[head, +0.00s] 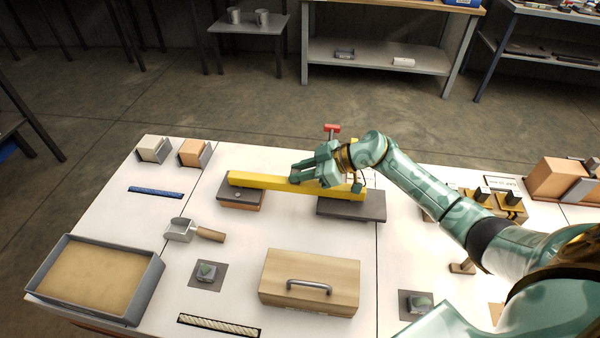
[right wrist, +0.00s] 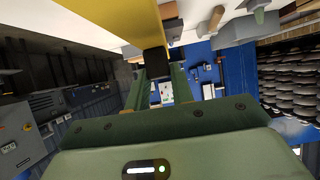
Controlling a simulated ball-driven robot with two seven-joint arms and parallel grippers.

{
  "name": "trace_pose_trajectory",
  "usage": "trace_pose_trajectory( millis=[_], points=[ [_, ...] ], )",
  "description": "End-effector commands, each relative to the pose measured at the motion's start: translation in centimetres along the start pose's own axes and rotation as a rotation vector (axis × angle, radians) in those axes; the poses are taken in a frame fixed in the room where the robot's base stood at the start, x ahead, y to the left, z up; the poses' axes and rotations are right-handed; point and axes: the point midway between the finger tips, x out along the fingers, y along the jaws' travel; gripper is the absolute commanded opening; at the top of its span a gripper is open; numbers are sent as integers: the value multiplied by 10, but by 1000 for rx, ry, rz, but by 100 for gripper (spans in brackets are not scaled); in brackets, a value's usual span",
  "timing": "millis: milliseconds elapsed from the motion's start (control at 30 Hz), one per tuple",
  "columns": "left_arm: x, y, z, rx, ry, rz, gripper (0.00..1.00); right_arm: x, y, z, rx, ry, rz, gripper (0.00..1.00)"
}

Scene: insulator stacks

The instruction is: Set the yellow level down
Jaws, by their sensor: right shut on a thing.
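The yellow level (head: 262,181) is a long yellow bar in the middle of the table. It lies across the head view, its left end over a small block with a grey top (head: 241,196) and its right part over a dark grey slab (head: 350,207). I cannot tell whether it touches either one. My right gripper (head: 297,176) is shut on the level, right of its middle, and hides part of it. In the right wrist view the level (right wrist: 115,18) runs past the fingertips at the top. My left gripper is not in view.
A red-topped tool (head: 332,129) stands just behind the level. In front are a scoop (head: 190,232), a wooden box lid with a handle (head: 310,275) and a sand tray (head: 155,275). A blue strip (head: 155,192) lies left.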

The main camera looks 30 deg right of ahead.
Motion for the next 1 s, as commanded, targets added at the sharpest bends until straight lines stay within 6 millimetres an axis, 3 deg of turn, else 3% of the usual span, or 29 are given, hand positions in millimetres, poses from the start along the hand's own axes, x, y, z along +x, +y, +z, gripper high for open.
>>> trace_pose_trajectory(
  millis=[467,500,567,867,1000],
  points=[
    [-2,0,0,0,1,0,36,2,1,4,-3,4,3,0],
    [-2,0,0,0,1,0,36,2,1,5,-2,2,3,29],
    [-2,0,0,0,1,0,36,2,1,5,-3,2,2,45],
    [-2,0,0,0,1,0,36,2,0,4,-3,2,2,45],
    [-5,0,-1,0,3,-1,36,-10,0,-4,-3,-1,3,45]
  ],
)
